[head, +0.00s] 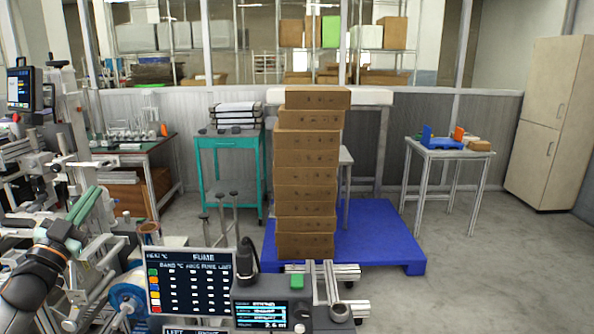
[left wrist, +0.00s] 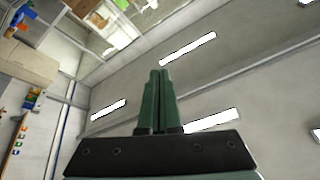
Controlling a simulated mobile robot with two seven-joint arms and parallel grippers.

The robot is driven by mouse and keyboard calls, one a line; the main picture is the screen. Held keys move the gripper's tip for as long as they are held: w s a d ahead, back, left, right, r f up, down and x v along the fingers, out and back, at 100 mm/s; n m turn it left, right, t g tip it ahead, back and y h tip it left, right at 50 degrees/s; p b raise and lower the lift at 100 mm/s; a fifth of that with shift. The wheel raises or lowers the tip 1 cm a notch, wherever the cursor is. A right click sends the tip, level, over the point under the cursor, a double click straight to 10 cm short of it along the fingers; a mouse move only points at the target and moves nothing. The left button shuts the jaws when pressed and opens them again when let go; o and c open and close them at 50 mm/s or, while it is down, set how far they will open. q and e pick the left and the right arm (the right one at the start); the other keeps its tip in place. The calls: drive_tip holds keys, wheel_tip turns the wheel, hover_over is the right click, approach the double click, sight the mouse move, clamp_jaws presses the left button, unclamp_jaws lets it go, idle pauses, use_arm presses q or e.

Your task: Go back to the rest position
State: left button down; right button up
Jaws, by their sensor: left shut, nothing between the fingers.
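My left gripper (head: 92,197) is at the left side of the head view, with its green fingers pointing up and to the right. In the left wrist view its two green fingers (left wrist: 160,90) lie together, with nothing held between them. That view looks up toward the ceiling. My left arm comes in from the lower left corner of the head view. My right gripper is not in view.
Film machinery (head: 45,165) crowds the left edge, close around my left gripper. A display panel (head: 192,283), a control box (head: 270,308) and a spool (head: 127,298) stand low in front. Stacked cardboard boxes (head: 306,180) rise from a blue pallet (head: 385,238). Floor at right is clear.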

use_arm(q)
drive_tip(key=w+a+f+n+g+y, duration=0.1)
drive_tip(key=a+f+n+g+y, duration=0.3)
drive_tip(key=a+f+g+y, duration=0.35)
drive_tip(key=s+d+f+h, duration=0.1)
drive_tip(key=s+d+f, duration=0.2)
drive_tip(key=d+f, duration=0.35)
drive_tip(key=s+d+f+m+h, duration=0.1)
drive_tip(key=s+d+f+h, duration=0.15)
drive_tip(key=f, duration=0.65)
drive_tip(key=s+d+f, duration=0.2)
drive_tip(key=d+f, duration=0.3)
drive_tip(key=f, duration=0.3)
drive_tip(key=s+d+f+g+h, duration=0.1)
drive_tip(key=s+d+f, duration=0.4)
drive_tip(key=s, duration=0.5)
drive_tip(key=s+d+f+n+g+h, duration=0.1)
drive_tip(key=s+d+f+g, duration=0.1)
drive_tip(key=s+d+f, duration=0.4)
drive_tip(key=s+d+f+n+g+h, duration=0.1)
drive_tip(key=s+d+f+g+h, duration=0.1)
drive_tip(key=s+d+f, duration=0.3)
drive_tip(key=s+d, duration=0.4)
drive_tip(key=s, duration=0.5)
drive_tip(key=shift+f+g, duration=0.15)
drive_tip(key=shift+g, duration=0.2)
